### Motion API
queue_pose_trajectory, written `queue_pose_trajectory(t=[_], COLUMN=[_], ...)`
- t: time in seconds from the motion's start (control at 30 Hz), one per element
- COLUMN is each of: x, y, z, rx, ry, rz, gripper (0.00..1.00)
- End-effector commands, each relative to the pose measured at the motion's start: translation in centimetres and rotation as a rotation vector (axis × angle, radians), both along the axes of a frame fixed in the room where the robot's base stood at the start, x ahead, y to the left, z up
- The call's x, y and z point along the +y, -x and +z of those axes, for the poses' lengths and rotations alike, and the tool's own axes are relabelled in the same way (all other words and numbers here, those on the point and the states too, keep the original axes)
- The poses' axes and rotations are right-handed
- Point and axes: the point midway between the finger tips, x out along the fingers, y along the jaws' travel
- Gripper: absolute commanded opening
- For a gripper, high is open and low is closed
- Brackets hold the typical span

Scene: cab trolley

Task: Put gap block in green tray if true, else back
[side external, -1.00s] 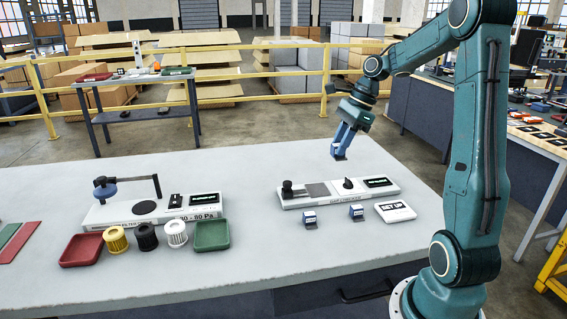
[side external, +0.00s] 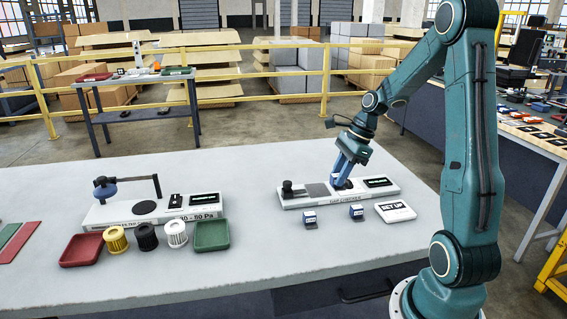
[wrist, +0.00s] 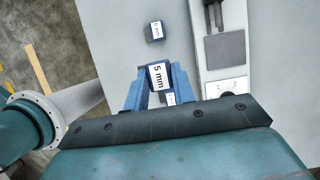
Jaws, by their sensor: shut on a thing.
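In the wrist view the held block (wrist: 158,76) reads "5 mm" and sits between the blue fingers. Whether it touches the gauge is unclear. Two blue-and-white blocks stand on the table in front of the gauge, a left one (side external: 309,218) and a right one (side external: 356,211). The green tray (side external: 212,236) stands empty at the left, in front of the filter tester.
The white filter tester (side external: 110,215) has a pivoting arm above it. A red tray (side external: 80,249) and yellow, black and white filters (side external: 147,237) stand before it. The table between the testers is clear.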

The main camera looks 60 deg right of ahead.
Motion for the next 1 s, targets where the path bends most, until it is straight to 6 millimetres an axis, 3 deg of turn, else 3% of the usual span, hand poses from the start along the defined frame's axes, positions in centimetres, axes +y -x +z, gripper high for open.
queue_pose_trajectory(t=[0.2, 0.33, 0.77, 1.0], x=[0.1, 0.1, 0.0, 0.1], y=[0.0, 0.0, 0.0, 0.0], z=[-4.2, -6.0, -7.4, -9.7], rx=[0.003, 0.002, 0.0, 0.001], ry=[-0.004, -0.003, -0.001, -0.004], rz=[0.001, 0.002, 0.0, 0.001], gripper=[0.0, 0.0, 0.0, 0.0])
